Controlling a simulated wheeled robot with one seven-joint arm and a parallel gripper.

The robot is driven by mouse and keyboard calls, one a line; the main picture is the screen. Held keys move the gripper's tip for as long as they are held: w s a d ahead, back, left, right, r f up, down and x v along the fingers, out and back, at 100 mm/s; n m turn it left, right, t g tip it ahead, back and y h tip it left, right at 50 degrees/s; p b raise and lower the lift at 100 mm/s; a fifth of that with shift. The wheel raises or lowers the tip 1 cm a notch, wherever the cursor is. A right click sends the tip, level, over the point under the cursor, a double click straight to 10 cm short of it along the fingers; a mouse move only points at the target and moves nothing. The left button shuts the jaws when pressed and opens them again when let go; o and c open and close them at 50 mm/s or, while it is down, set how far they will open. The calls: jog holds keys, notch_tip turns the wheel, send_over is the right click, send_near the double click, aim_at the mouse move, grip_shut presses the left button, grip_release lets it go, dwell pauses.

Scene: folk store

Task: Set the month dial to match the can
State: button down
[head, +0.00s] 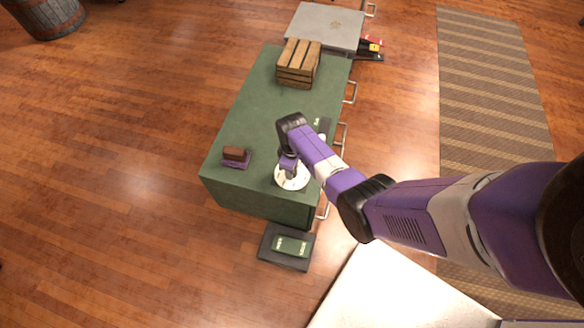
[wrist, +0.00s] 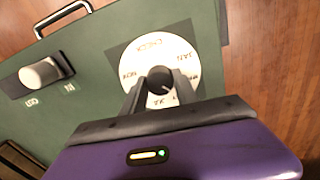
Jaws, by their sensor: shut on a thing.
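The month dial (wrist: 140,54) is a white disc with dark lettering around its rim, including CHECK, JAN and JUL, set on a dark square on the green counter. The dial also shows in the head view (head: 298,183), partly covered by my arm. My gripper (wrist: 160,88) is shut on the dark knob (wrist: 160,74) at the dial's middle. In the head view my gripper (head: 288,172) reaches down over the dial. Fingers hide part of the dial's lower lettering. I cannot pick out a can for sure in either view.
The green counter (head: 255,110) also holds a wooden crate (head: 298,64) and a brown block on a purple base (head: 236,156). A dark pedal-like plate (head: 289,246) lies on the floor.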

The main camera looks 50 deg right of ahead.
jog(key=m, duration=0.5)
jog(key=shift+m+p, duration=0.3)
jog(key=shift+p, duration=0.1)
jog(key=m, duration=1)
jog(key=shift+s+m+p, duration=0.1)
jog(key=shift+m+p, duration=0.25)
jog(key=shift+m, duration=2.35)
jog(key=c, duration=0.9)
grip_release()
jog(key=shift+c, duration=0.2)
